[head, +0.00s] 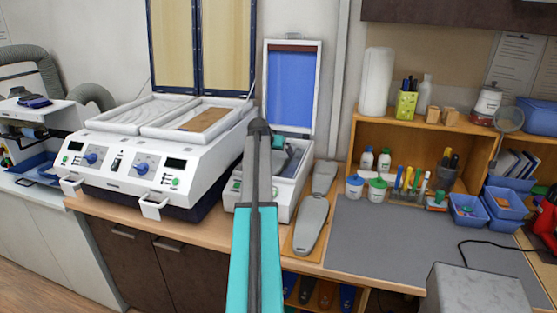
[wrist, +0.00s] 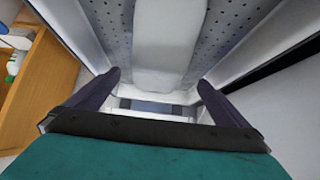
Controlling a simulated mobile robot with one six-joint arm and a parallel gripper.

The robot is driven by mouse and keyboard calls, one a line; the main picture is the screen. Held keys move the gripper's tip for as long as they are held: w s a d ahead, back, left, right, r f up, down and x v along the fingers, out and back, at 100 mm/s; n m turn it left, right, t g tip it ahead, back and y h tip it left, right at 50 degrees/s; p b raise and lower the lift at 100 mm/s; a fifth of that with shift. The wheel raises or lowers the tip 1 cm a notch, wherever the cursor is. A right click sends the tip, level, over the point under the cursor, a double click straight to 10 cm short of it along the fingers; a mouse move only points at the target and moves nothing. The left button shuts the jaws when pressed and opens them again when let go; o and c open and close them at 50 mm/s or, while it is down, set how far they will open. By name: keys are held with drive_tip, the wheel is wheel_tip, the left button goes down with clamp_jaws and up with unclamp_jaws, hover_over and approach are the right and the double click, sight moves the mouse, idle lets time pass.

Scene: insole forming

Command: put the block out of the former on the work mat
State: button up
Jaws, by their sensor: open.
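The small former (head: 262,190) is a white box with its blue-lined lid (head: 293,85) standing open. My gripper (head: 290,160) is down at its opening, partly hidden by my arm. In the wrist view my gripper (wrist: 158,84) is open, with one dark finger on each side of a pale, long block (wrist: 168,45). The block lies on a grey perforated bed (wrist: 222,35) between white walls. I cannot tell whether the fingers touch it. The block cannot be made out in the head view. The grey work mat (head: 425,240) lies on the bench to the right.
A larger white two-bay machine (head: 120,165) stands left with its lids up and a brown sheet (head: 204,120) on one bay. Grey sole shapes (head: 312,222) lie between former and mat. A grey box (head: 475,290) stands at the mat's front right. The mat's middle is clear.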

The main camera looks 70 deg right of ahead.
sight(278, 156)
drive_tip(key=p+x, duration=0.1)
drive_tip(key=x, duration=0.2)
drive_tip(key=shift+s+d+p, duration=0.15)
drive_tip(key=shift+d+p, duration=0.05)
drive_tip(key=shift+p, duration=0.15)
drive_tip(key=shift+d+f, duration=0.45)
drive_tip(key=shift+f, duration=0.15)
drive_tip(key=c, duration=1.6)
drive_tip(key=shift+o, duration=0.2)
drive_tip(key=shift+r, duration=0.15)
wheel_tip(278, 156, up, 18)
drive_tip(key=b, duration=0.4)
